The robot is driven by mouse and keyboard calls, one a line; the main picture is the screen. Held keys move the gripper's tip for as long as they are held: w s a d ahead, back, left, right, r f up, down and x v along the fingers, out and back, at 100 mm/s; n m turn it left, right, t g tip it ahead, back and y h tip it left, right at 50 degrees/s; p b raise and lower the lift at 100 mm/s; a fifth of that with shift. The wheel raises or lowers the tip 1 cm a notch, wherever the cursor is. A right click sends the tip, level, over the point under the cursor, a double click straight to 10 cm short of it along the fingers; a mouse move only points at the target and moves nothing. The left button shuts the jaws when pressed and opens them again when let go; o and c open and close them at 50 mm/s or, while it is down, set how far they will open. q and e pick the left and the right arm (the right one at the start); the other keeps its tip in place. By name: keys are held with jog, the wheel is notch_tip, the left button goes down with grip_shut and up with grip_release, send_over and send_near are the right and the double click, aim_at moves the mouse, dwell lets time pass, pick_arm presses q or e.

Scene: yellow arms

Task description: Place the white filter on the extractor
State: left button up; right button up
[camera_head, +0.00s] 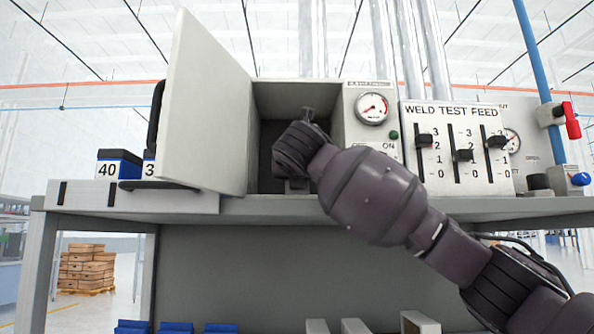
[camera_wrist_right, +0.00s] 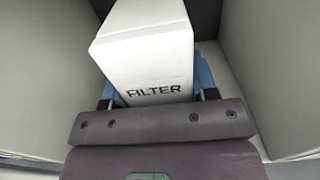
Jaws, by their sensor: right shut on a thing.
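The extractor is a grey cabinet (camera_head: 295,88) on the bench with its door (camera_head: 205,110) swung open to the left. My right gripper (camera_head: 305,118) reaches into the cabinet opening. In the right wrist view, the white filter (camera_wrist_right: 148,45), a block marked FILTER, sits between the blue fingers of my right gripper (camera_wrist_right: 157,88), which is shut on it. Grey cabinet walls (camera_wrist_right: 278,60) stand on both sides of the filter. In the head view the filter is hidden behind my wrist. My left gripper is not in view.
Right of the opening are a gauge (camera_head: 372,108) and a WELD TEST FEED slider panel (camera_head: 455,145). A red-handled valve (camera_head: 571,120) is at far right. Blue-black containers (camera_head: 118,167) stand left of the door. The bench shelf edge (camera_head: 260,208) runs below the cabinet.

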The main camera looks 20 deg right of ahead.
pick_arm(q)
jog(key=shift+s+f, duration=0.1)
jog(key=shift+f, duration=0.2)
pick_arm(e)
jog(key=shift+f, duration=0.1)
jog(key=o, duration=1)
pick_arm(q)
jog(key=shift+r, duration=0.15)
pick_arm(e)
jog(key=shift+s+a, duration=0.1)
jog(key=shift+s, duration=0.1)
pick_arm(q)
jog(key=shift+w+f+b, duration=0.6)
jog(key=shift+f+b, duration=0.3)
jog(key=shift+b, duration=0.9)
pick_arm(e)
jog(key=shift+r+v, duration=0.15)
jog(key=shift+v, duration=2.8)
jog(key=shift+r+v, duration=0.1)
jog(key=shift+v, duration=2.8)
